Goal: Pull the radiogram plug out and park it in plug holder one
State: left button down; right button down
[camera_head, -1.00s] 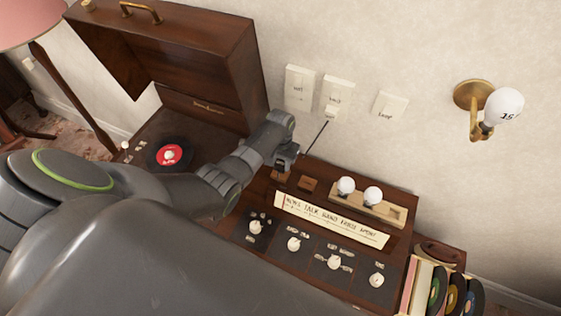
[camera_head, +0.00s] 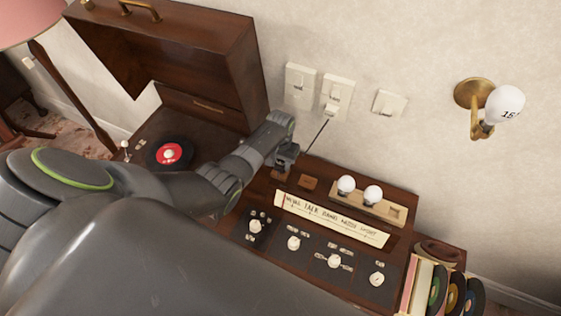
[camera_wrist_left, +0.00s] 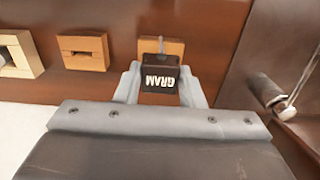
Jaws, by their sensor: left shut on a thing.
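My left gripper (camera_head: 284,166) is shut on a black plug marked GRAM. The plug shows between the two fingers in the left wrist view (camera_wrist_left: 160,78). It is over a wooden plug holder (camera_wrist_left: 175,48) on the radiogram top, and hides part of it. I cannot tell whether its pins are in the slot. A second wooden holder with an empty slot (camera_wrist_left: 83,52) is beside it, and shows in the head view too (camera_head: 308,183). On the wall, the middle plate (camera_head: 336,92) has a white fitting; a dark cord runs from there down to my gripper. My right gripper is not in view.
A bulb rack (camera_head: 367,205) with two white bulbs is right of the holders. The radiogram front has several knobs (camera_head: 294,243). A raised lid (camera_head: 165,50) and turntable with red-labelled record (camera_head: 170,154) are at left. A wall lamp (camera_head: 503,106) is at right.

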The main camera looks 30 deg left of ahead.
pick_arm(q)
jog(key=shift+f+b, duration=0.7)
jog(key=shift+f, duration=0.4)
jog(key=c, duration=0.9)
grip_release()
jog(key=shift+o, duration=0.2)
jog(key=shift+r, duration=0.1)
jog(key=shift+r, duration=0.55)
notch_tip(320, 180, up, 16)
jog(key=shift+p, duration=0.45)
